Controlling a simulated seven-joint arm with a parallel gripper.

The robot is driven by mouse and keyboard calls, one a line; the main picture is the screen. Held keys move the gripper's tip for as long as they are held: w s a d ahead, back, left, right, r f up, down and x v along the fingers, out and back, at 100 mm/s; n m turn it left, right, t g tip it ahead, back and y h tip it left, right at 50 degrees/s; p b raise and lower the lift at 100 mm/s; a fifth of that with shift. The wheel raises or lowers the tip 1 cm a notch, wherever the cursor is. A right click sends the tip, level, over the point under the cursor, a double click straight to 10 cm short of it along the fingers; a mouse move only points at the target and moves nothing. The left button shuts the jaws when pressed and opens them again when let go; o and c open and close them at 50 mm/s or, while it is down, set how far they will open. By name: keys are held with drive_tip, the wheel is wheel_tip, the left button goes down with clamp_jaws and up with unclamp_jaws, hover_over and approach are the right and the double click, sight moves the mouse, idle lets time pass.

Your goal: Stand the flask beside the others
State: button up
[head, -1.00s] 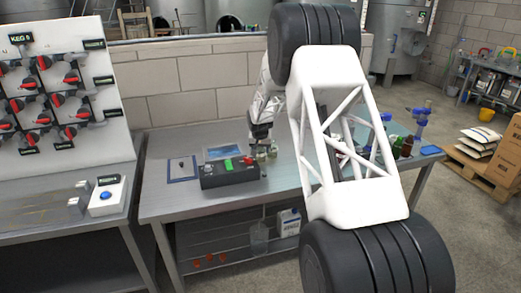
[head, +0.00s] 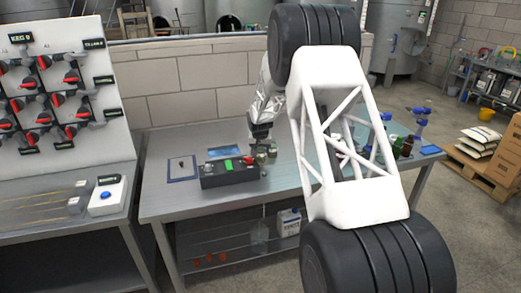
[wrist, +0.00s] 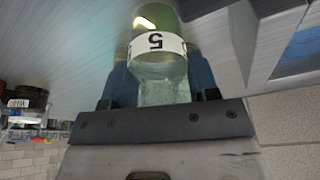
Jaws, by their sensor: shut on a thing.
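My gripper (wrist: 160,78) is shut on a glass flask (wrist: 157,44), with a blue finger on each side of it. The flask holds greenish liquid and has a white band with a 5, upside down in the wrist view. In the head view my gripper (head: 262,142) is small, at the back of the steel table, behind the black box. Small greenish glassware (head: 272,151) shows close by it. I cannot tell there which piece is held, or whether the held flask touches the table.
The black box (head: 228,174) with green and red parts is on the steel table (head: 170,207) in front of my gripper. A blue panel (head: 224,151) and a dark-framed sheet (head: 182,168) lie left. My arm hides the table's middle.

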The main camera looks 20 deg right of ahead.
drive_tip(key=shift+f, duration=0.55)
idle(1.4)
drive_tip(key=o, duration=1.1)
drive_tip(key=shift+o, duration=0.4)
drive_tip(key=shift+o, duration=1)
drive_tip(key=shift+r, duration=0.1)
drive_tip(key=shift+r, duration=2.9)
